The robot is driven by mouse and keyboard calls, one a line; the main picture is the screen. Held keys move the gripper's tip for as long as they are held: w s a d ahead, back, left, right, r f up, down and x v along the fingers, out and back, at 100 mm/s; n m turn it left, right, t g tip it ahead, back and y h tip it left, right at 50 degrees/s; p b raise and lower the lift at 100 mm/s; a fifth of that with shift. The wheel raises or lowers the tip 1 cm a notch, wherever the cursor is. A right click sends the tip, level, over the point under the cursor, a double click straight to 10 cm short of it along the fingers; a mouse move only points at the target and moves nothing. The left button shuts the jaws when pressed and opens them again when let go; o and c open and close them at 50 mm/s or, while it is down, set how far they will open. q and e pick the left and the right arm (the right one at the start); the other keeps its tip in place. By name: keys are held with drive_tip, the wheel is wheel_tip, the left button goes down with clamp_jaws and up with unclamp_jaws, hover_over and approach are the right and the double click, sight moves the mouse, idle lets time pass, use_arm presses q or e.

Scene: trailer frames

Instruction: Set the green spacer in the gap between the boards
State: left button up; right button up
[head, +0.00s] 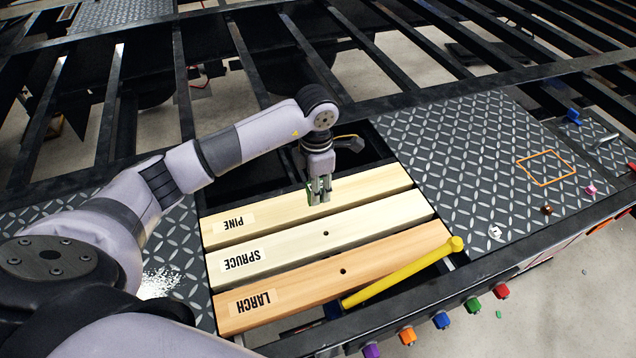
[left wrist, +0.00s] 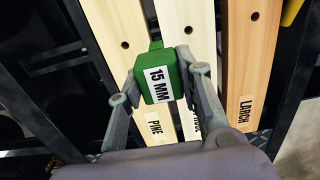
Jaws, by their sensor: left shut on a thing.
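My left gripper (head: 319,191) is shut on the green spacer (left wrist: 163,62), which carries a white "15 MM" label in the left wrist view. In the head view only a little green shows between the fingers, over the pine board (head: 365,187). Beside it lie the spruce board (head: 380,220) and the larch board (head: 390,250), roughly parallel, with names upside down. A dark line separates pine from spruce, and another spruce from larch. Whether the spacer touches a board is unclear. My right gripper is not in view.
A yellow bar (head: 400,272) lies across the larch board's front edge. Coloured knobs (head: 441,320) line the frame's front rail. Small items lie on the right tread plate (head: 470,150), near an orange outline (head: 546,168). Open dark slats fill the back.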

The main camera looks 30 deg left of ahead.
use_arm(q)
drive_tip(key=shift+w+f, duration=0.15)
drive_tip(key=shift+w, duration=0.1)
drive_tip(key=shift+w+f+b, duration=0.25)
drive_tip(key=shift+f+b, duration=0.85)
wheel_tip(320, 180, down, 4)
drive_tip(key=b, duration=0.3)
drive_tip(key=shift+r, duration=0.15)
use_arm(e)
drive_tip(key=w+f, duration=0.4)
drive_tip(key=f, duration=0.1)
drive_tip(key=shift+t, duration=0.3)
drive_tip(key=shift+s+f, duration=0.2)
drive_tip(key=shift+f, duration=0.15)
use_arm(q)
drive_tip(key=shift+b, duration=0.6)
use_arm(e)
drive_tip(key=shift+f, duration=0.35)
use_arm(q)
drive_tip(key=shift+f+b, duration=1.7)
drive_tip(key=shift+f, duration=0.2)
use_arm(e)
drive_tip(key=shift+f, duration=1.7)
use_arm(q)
drive_tip(key=o, duration=1.2)
